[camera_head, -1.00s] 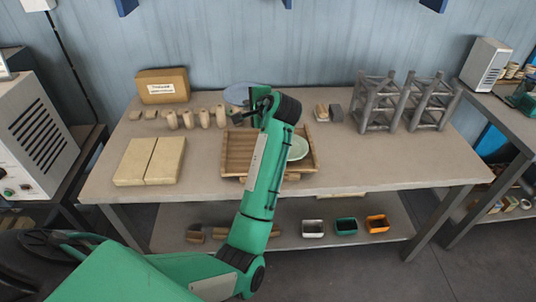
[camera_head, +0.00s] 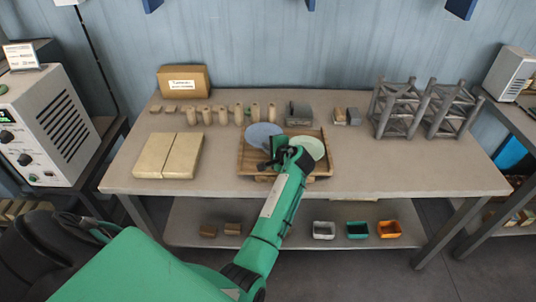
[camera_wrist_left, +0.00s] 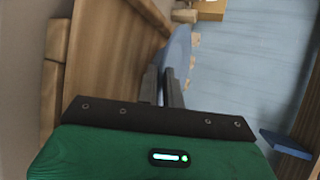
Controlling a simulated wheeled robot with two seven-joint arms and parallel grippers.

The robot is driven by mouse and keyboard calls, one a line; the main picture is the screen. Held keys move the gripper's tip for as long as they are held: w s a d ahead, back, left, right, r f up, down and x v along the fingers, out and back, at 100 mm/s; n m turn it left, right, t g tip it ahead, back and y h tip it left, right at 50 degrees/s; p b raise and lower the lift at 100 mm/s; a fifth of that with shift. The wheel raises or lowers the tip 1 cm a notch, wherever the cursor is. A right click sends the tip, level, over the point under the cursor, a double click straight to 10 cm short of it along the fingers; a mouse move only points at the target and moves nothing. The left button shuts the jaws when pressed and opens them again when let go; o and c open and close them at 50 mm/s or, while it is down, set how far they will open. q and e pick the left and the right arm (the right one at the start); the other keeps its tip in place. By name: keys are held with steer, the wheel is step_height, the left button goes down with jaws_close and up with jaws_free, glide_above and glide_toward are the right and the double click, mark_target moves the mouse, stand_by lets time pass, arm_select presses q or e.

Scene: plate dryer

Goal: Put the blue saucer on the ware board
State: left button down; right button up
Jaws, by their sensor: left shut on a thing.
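The blue saucer (camera_head: 262,134) is over the left part of the wooden ware board (camera_head: 246,167) in the head view. My left gripper (camera_head: 277,150) is shut on the saucer's near right edge. In the left wrist view the saucer (camera_wrist_left: 178,50) shows edge-on between the fingers, beside the board's wooden rim (camera_wrist_left: 150,12). I cannot tell whether the saucer touches the board. A pale green saucer (camera_head: 312,147) lies on the right part of the board, partly hidden by my left wrist. My right gripper is not in view.
Two tan slabs (camera_head: 169,156) lie left of the board. Several small tan cylinders (camera_head: 222,115) and a grey block (camera_head: 298,113) stand behind it. A grey metal frame (camera_head: 398,112) stands at the right. The table's front right is clear.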

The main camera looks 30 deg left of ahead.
arm_select(q)
steer(key=shift+f, duration=1.85)
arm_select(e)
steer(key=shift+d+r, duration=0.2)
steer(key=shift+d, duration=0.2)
arm_select(q)
steer(key=c, duration=1.8)
jaws_free()
steer(key=shift+r, duration=0.1)
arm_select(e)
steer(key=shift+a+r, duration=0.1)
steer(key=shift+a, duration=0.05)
